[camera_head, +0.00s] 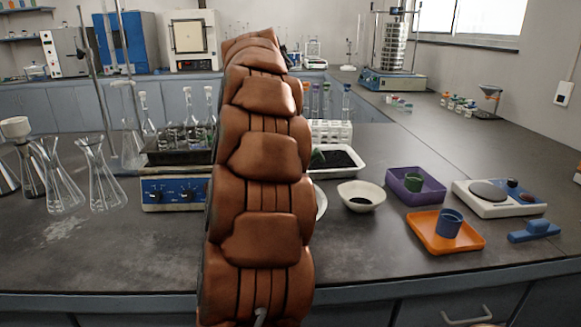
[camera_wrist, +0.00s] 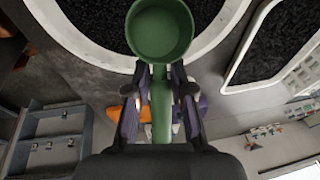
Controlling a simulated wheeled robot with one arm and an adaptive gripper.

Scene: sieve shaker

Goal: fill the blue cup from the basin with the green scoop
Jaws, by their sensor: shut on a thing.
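My gripper (camera_wrist: 160,78) is shut on the handle of the green scoop (camera_wrist: 160,32) in the wrist view. The scoop's round bowl shows bare green inside, with no grains visible. A round white-rimmed basin (camera_wrist: 88,52) of black grains lies behind the scoop; whether they touch is unclear. In the head view my brown arm hides my gripper and most of that basin; a sliver of white rim (camera_head: 321,204) shows at the arm's right. The blue cup (camera_head: 449,223) stands upright on an orange tray (camera_head: 423,240) at the right; its inside is not clear.
A rectangular white tray (camera_head: 348,171) of black grains and a small white bowl (camera_head: 346,192) stand right of my arm. Glass flasks (camera_head: 100,180) stand left.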

